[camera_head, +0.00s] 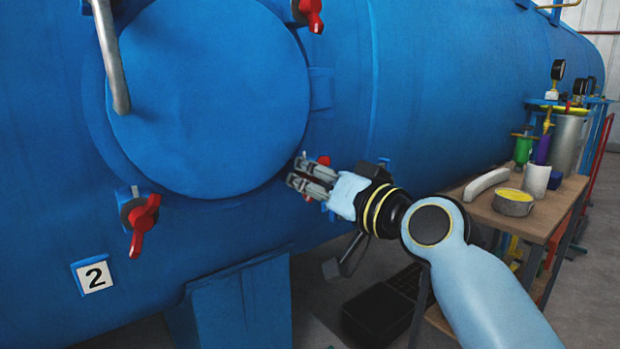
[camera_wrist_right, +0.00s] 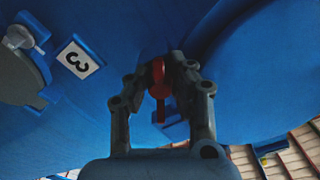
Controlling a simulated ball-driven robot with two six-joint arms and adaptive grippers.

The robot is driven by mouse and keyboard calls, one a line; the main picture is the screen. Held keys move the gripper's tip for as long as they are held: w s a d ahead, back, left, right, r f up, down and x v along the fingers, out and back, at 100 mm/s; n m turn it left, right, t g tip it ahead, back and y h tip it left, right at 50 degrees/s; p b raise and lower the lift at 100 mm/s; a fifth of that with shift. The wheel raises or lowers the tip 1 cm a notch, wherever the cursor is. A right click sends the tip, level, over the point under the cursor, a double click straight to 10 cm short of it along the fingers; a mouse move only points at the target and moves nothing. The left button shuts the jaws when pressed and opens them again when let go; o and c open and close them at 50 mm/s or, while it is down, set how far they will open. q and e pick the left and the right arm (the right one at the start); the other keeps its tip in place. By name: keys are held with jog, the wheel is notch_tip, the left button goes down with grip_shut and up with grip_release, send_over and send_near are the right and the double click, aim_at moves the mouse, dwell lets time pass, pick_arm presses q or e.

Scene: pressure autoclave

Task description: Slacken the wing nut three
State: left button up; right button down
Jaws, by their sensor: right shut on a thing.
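The red wing nut three (camera_head: 323,161) sits at the lower right rim of the round blue hatch door (camera_head: 210,95), mostly hidden behind my right gripper (camera_head: 303,173). In the right wrist view the red wing nut (camera_wrist_right: 159,91) stands between the two fingers of my right gripper (camera_wrist_right: 161,72), which is shut on it. A white label with a 3 (camera_wrist_right: 78,60) is on the blue shell beside it. My left gripper is not in view.
Another red wing nut (camera_head: 144,222) is at lower left, above a label 2 (camera_head: 94,275). A third red wing nut (camera_head: 312,12) is at the top. A grey bar handle (camera_head: 112,60) crosses the door's left side. A wooden-topped bench (camera_head: 535,223) with several items stands right.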

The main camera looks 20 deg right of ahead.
jog(key=c, duration=1.2)
grip_release()
jog(key=shift+f, duration=0.1)
jog(key=shift+o, duration=0.2)
jog(key=shift+s, duration=0.1)
jog(key=v, duration=1.1)
jog(key=shift+s+d, duration=0.15)
jog(key=shift+s, duration=0.25)
